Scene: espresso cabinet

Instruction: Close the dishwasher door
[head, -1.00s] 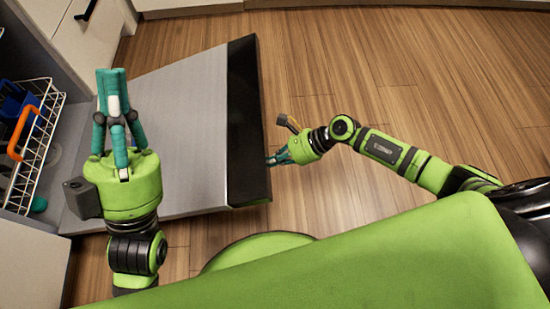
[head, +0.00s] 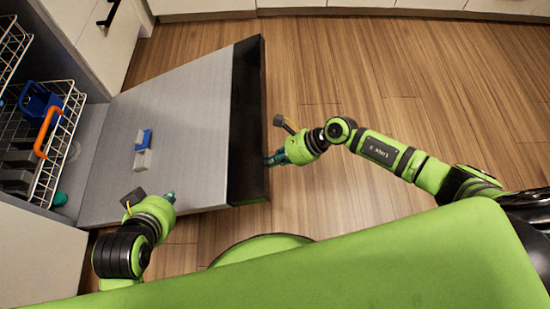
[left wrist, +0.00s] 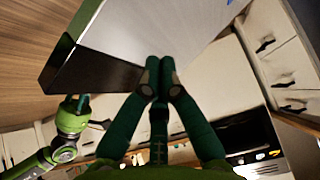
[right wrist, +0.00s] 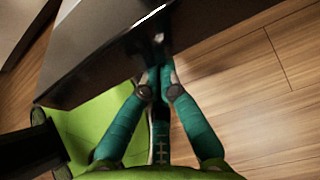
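The dishwasher door (head: 175,110) hangs open, its grey inner face up and its black edge strip (head: 248,120) to the right. My left gripper (head: 171,197) is low by the door's near edge, fingers together and seemingly empty. In the left wrist view its fingertips (left wrist: 160,64) overlap the grey door panel (left wrist: 150,30); contact is unclear. My right gripper (head: 272,159) is at the outer black edge, fingers together. In the right wrist view its fingertips (right wrist: 160,72) reach the dark door face (right wrist: 100,55), touching or nearly so.
The dishwasher's white wire rack (head: 58,150) stands at the left with a blue item (head: 38,102) and an orange handle (head: 46,130). A blue-and-grey dispenser (head: 142,145) sits on the door. Cabinets (head: 85,40) stand at the upper left. The wooden floor (head: 400,70) to the right is clear.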

